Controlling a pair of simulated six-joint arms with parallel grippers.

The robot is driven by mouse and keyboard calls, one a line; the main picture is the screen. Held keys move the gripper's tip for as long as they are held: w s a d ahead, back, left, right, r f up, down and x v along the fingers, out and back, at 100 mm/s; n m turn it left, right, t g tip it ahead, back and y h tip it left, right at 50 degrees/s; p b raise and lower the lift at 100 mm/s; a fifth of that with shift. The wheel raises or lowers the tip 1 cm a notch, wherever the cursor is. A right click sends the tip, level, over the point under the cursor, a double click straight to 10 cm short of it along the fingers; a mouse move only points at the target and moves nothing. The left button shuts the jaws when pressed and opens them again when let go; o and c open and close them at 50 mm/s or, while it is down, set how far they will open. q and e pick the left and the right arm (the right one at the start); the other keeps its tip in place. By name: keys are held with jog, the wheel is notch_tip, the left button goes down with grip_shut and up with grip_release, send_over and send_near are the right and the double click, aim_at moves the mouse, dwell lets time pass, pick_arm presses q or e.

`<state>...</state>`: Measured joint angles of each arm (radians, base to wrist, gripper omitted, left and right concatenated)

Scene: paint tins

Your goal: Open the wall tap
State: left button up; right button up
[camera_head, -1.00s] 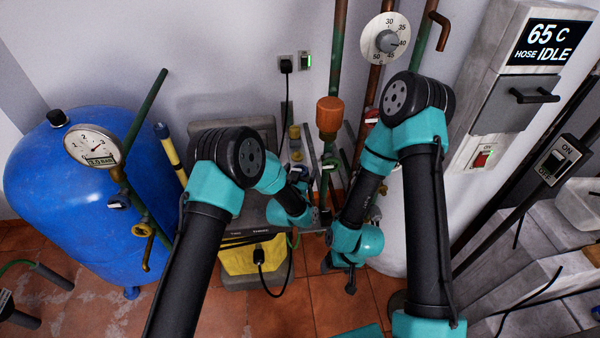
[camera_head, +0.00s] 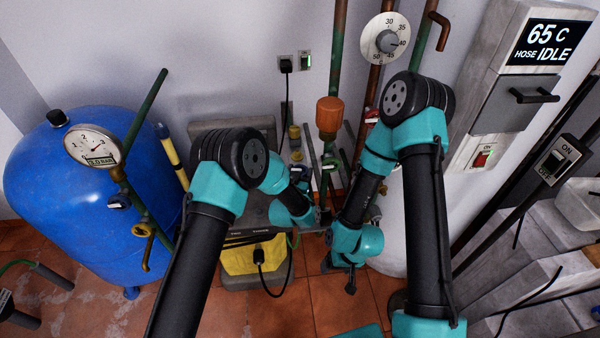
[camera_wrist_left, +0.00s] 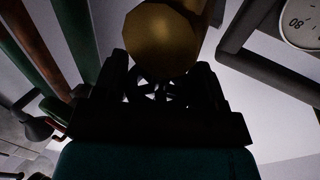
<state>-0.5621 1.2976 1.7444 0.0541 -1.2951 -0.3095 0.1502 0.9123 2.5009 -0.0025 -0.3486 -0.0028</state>
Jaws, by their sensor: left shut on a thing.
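My left gripper (camera_wrist_left: 163,88) shows in the left wrist view with its two dark fingers closed around a dark spoked part, which looks like the tap's handle (camera_wrist_left: 158,91). A round brass body (camera_wrist_left: 162,40) stands just beyond the fingertips. In the head view my left gripper (camera_head: 325,217) is small and partly hidden by its own wrist, low in front of the wall pipes. I cannot make out the held handle there. My right gripper (camera_head: 350,284) hangs below its teal wrist, apart from the tap; its jaws are too small to read.
A blue tank (camera_head: 75,200) with a pressure gauge (camera_head: 93,146) stands at the left. An orange vessel (camera_head: 329,114) and vertical pipes rise at the middle. A round temperature dial (camera_head: 386,38) is on the wall. A yellow unit (camera_head: 247,258) sits below. A display box (camera_head: 545,42) is at upper right.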

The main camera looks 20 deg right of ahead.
pick_arm(q)
jog(key=shift+n+t+y, duration=0.9)
jog(key=shift+n+y, duration=0.4)
jog(key=shift+y, duration=0.5)
jog(key=o, duration=0.9)
jog(key=shift+m+g+h, duration=0.3)
jog(key=shift+m+h, duration=0.1)
jog(key=shift+h, duration=0.2)
